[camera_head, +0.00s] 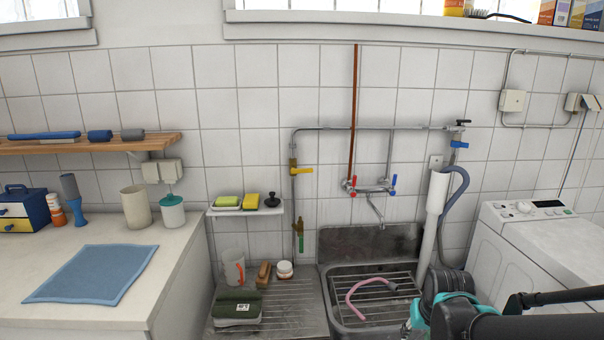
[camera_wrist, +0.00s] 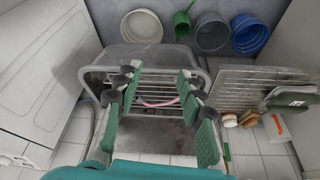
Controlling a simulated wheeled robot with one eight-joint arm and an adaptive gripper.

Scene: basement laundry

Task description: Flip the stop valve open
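A yellow lever valve (camera_head: 302,170) sits on the vertical pipe at the left of the sink, its lever pointing sideways to the right. A second valve with a blue lever (camera_head: 459,144) is at the right end of the horizontal pipe, under a black handle (camera_head: 462,122). I cannot tell which is the stop valve. My gripper (camera_wrist: 160,85) is open and empty in the wrist view, its green-padded fingers spread above the sink. In the head view its teal body is at the lower right, below and apart from both valves; its fingertips are not clear there.
The metal sink (camera_head: 338,241) holds a grid and a pink hose (camera_head: 354,290). A mixer tap (camera_head: 371,187) is above it. A grey drain hose (camera_head: 457,195) and washing machine (camera_head: 545,240) are at right. A soap shelf (camera_head: 246,211) is at left. The wrist view shows several tubs, including a blue one (camera_wrist: 249,34).

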